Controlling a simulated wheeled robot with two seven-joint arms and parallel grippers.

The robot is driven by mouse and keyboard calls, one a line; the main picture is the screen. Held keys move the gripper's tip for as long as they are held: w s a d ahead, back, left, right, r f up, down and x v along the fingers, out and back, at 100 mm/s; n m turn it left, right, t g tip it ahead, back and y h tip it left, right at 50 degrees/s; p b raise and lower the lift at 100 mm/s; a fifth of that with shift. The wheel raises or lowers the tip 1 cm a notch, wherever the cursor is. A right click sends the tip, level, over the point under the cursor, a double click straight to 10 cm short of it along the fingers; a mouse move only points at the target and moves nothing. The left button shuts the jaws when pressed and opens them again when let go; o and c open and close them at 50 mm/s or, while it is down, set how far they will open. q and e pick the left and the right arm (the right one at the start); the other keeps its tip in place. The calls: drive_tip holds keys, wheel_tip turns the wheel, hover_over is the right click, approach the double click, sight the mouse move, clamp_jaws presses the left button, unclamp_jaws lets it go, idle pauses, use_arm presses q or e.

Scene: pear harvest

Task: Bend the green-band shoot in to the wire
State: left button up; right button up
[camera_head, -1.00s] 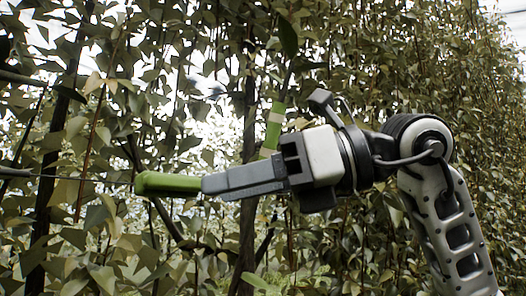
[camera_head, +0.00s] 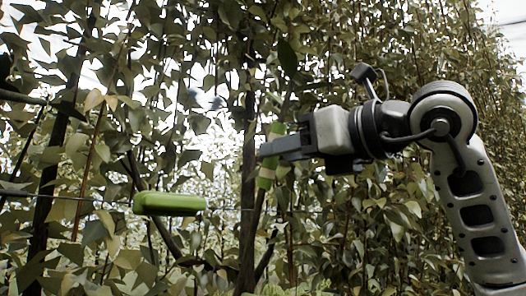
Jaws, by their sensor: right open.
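The shoot with the green band (camera_head: 265,181) rises almost upright just right of a dark trunk. My right gripper (camera_head: 266,150) points left, with its grey fingers across the shoot at the band. Its jaws are open. I cannot tell whether the shoot lies between the fingers or behind them. The thin wire (camera_head: 106,202) runs across the view below the fingers. A bright green block (camera_head: 169,203) sits at the wire, left of the shoot and apart from my gripper. My left gripper is not in view.
A dark trunk (camera_head: 248,215) stands just left of the shoot. Another dark stem (camera_head: 45,190) stands at the far left. Dense leaves surround the gripper, and thick foliage (camera_head: 400,50) fills the right side.

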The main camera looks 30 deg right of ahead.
sight(263, 166)
drive_tip(key=x, duration=0.4)
drive_tip(key=shift+w+p, duration=0.1)
drive_tip(key=shift+p, duration=0.3)
drive_tip(key=shift+w+a, duration=0.2)
drive_tip(key=shift+w, duration=0.25)
